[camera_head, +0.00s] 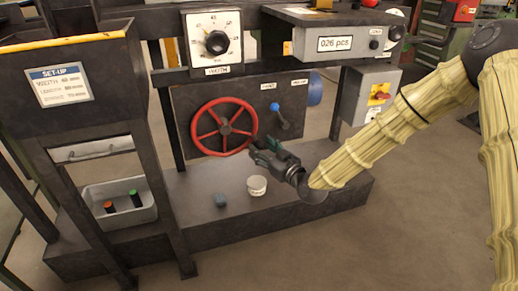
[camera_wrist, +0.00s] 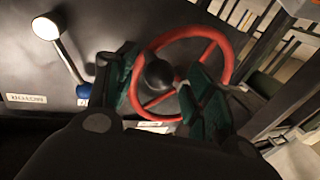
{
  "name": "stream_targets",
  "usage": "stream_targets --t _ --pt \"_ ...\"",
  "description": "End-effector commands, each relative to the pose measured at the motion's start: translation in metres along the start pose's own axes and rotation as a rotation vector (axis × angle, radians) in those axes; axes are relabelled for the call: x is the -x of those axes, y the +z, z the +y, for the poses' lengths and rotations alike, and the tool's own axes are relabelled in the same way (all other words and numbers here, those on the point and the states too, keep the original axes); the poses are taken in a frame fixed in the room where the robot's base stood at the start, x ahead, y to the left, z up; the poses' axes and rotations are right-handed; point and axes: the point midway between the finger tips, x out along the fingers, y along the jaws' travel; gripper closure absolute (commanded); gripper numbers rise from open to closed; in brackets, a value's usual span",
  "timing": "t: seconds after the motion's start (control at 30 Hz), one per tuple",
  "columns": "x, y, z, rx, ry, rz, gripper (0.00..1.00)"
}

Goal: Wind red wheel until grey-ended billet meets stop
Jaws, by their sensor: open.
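The red wheel (camera_head: 225,130) is spoked and stands upright on the dark front panel. My gripper (camera_head: 261,147) is at the wheel's lower right side, its fingers pointing toward the rim. In the wrist view the red wheel (camera_wrist: 228,62) lies beyond my open gripper (camera_wrist: 158,85). A dark round knob (camera_wrist: 157,72) shows between the two fingers; I cannot tell whether they touch it. I cannot make out a grey-ended billet or its stop in either view.
A grey tray (camera_head: 150,214) holds orange-ended and green-ended pieces. A dial (camera_head: 216,42) and "026 pcs" display (camera_head: 337,44) are above.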

Motion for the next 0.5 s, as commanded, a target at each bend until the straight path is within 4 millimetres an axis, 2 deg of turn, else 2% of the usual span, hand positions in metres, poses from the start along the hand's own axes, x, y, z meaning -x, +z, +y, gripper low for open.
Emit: stream_targets --t 0.2,0.5 --pt "-0.019 0.001 0.000 -0.001 0.000 0.000 0.47" --pt "-0.022 0.000 0.000 -0.001 0.000 0.000 0.47"
